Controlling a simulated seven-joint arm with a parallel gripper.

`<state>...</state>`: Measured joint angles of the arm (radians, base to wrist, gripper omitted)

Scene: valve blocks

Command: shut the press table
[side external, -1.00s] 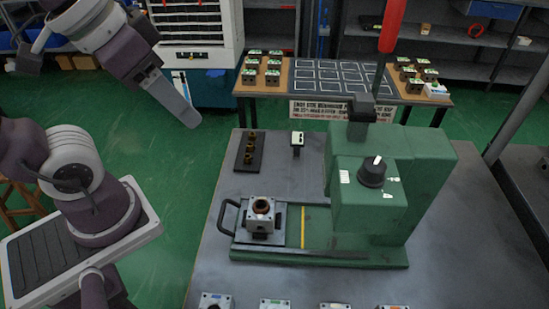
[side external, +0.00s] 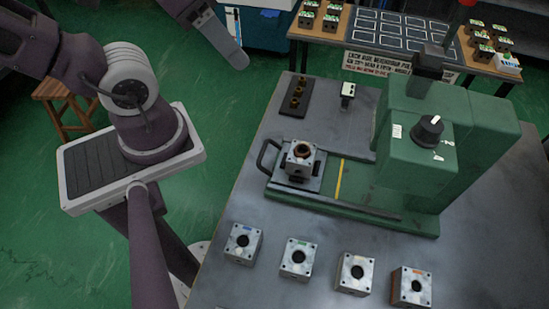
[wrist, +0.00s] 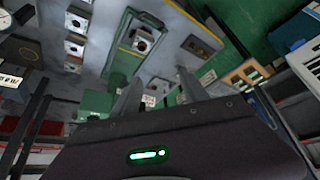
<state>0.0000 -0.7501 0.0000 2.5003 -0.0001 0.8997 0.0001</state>
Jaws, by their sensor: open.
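The press table is a dark sliding plate (side external: 318,174) at the left end of the green press base. It stands out from under the press head (side external: 410,160), left of a yellow line. A black loop handle (side external: 261,157) is on its left end. A grey valve block (side external: 299,157) with a brown-ringed bore sits on it; the block also shows in the wrist view (wrist: 142,41). My gripper (side external: 238,60) hangs at the upper left, well apart from the handle. In the wrist view its two fingers (wrist: 158,90) are spread with nothing held between them.
Several grey blocks (side external: 299,258) stand in a row along the bench front. A dark strip with brass parts (side external: 297,96) and a small upright piece (side external: 347,94) lie behind the press table. The floor left of the bench is clear near the handle.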

